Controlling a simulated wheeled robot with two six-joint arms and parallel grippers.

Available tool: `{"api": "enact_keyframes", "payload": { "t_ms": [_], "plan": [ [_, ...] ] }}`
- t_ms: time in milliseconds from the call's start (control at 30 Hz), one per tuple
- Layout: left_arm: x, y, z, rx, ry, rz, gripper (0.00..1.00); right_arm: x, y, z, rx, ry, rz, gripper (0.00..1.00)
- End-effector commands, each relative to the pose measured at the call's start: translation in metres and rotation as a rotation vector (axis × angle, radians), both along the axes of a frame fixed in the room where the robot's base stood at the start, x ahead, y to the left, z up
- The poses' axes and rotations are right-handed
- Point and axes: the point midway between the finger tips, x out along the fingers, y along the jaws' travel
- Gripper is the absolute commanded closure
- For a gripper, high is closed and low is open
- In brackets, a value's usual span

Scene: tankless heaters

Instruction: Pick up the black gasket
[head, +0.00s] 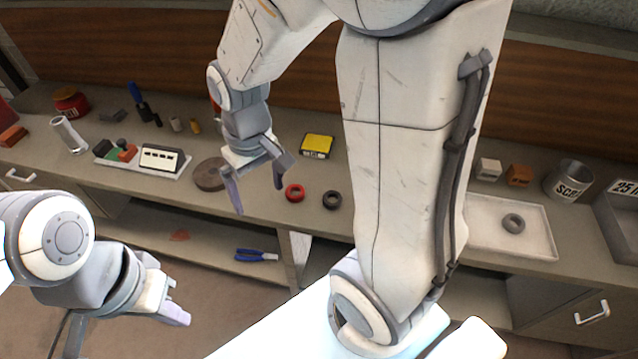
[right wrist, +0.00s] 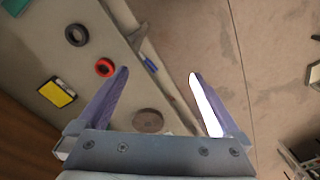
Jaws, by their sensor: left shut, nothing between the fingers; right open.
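The black gasket (head: 332,199) is a dark ring lying flat on the counter near its front edge, just right of a red ring (head: 295,192). In the right wrist view the black gasket (right wrist: 76,35) lies upper left, outside the fingers, beyond the red ring (right wrist: 105,67). My right gripper (head: 259,199) is open and empty, above the counter's front area, left of both rings. Its two fingers also show in the right wrist view (right wrist: 158,74). My left gripper (head: 179,303) is shut and empty, low at the left in front of the counter.
A yellow box (head: 317,146) stands behind the rings, and a brown disc (head: 210,174) lies left of my right gripper. A tray (head: 483,240) at right holds another dark ring (head: 513,223). Blue-handled pliers (head: 256,255) lie on the shelf below.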

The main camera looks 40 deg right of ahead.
Motion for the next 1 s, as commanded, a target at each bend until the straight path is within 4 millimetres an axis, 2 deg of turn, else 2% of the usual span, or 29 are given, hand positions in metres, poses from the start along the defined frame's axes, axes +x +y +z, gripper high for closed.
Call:
{"api": "enact_keyframes", "payload": {
  "t_ms": [33, 100, 200, 300, 400, 533, 733, 1000],
  "plan": [
    [0.0, 0.0, -0.009, 0.0, 0.0, 0.0, 1.0, 0.015, -0.034, -0.019, -0.006, 0.011, -0.099, 0.0],
    [0.0, 0.0, -0.014, 0.0, 0.0, 0.0, 1.0, 0.028, -0.074, -0.036, -0.013, 0.017, -0.202, 0.0],
    [0.0, 0.0, -0.02, 0.0, 0.0, -0.001, 1.0, 0.036, -0.126, -0.057, -0.019, 0.024, -0.329, 0.0],
    [0.0, 0.0, -0.023, 0.0, 0.0, -0.001, 1.0, 0.035, -0.166, -0.073, -0.023, 0.028, -0.418, 0.0],
    [0.0, 0.0, -0.025, 0.0, 0.0, -0.001, 1.0, 0.033, -0.19, -0.082, -0.025, 0.031, -0.471, 0.0],
    [0.0, 0.0, -0.025, 0.0, 0.0, -0.001, 1.0, 0.03, -0.202, -0.095, -0.025, 0.035, -0.497, 0.0],
    [0.0, 0.0, -0.022, 0.0, 0.0, -0.001, 1.0, 0.029, -0.202, -0.126, -0.025, 0.037, -0.498, 0.0],
    [0.0, 0.0, -0.018, 0.0, 0.0, -0.001, 1.0, 0.027, -0.202, -0.147, -0.025, 0.036, -0.498, 0.0]
  ]
}}
